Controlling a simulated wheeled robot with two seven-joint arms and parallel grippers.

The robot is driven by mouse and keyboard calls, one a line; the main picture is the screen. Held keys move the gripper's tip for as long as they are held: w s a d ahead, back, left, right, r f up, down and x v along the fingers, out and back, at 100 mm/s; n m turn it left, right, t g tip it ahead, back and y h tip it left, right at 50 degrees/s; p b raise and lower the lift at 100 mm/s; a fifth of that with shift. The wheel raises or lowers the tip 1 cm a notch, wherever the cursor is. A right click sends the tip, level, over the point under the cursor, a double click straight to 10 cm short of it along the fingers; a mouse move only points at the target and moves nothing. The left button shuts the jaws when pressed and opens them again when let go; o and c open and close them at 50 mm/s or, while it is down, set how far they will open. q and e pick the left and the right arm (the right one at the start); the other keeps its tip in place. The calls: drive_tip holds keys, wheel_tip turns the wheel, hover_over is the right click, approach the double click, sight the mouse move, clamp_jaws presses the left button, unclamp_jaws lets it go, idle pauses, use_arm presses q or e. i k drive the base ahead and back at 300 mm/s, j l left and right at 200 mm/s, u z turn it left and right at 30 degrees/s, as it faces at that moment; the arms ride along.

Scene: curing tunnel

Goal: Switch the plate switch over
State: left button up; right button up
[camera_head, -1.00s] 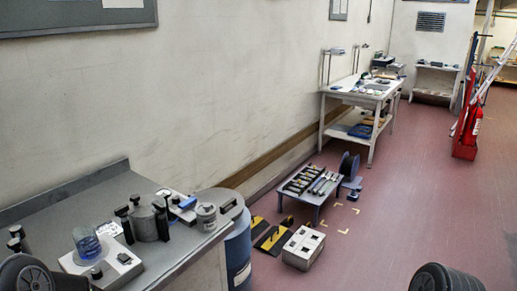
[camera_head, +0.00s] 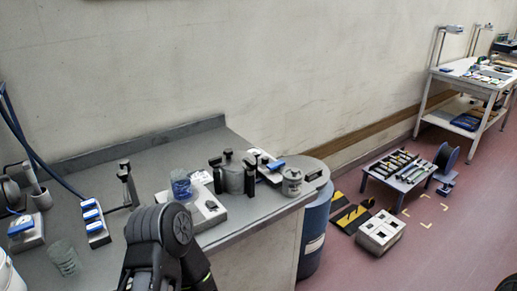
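A low white plate unit (camera_head: 209,213) stands near the bench's front edge, with a blue-tinted glass beaker (camera_head: 181,186) at its back left. A small dark part shows on its top right; I cannot tell whether it is the plate switch or how it is set. Part of my arm, a dark rounded joint, rises just in front of the plate unit at the lower middle and covers its near left side.
A grey pot (camera_head: 234,177), a lidded can (camera_head: 292,181) and a strip with blue switches (camera_head: 95,222) stand on the bench (camera_head: 152,168). A clear glass (camera_head: 64,260) is at the front left. A blue drum (camera_head: 313,240) stands beyond the bench's right end.

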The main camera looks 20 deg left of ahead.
sight(211, 205)
drive_tip(key=u, duration=1.15)
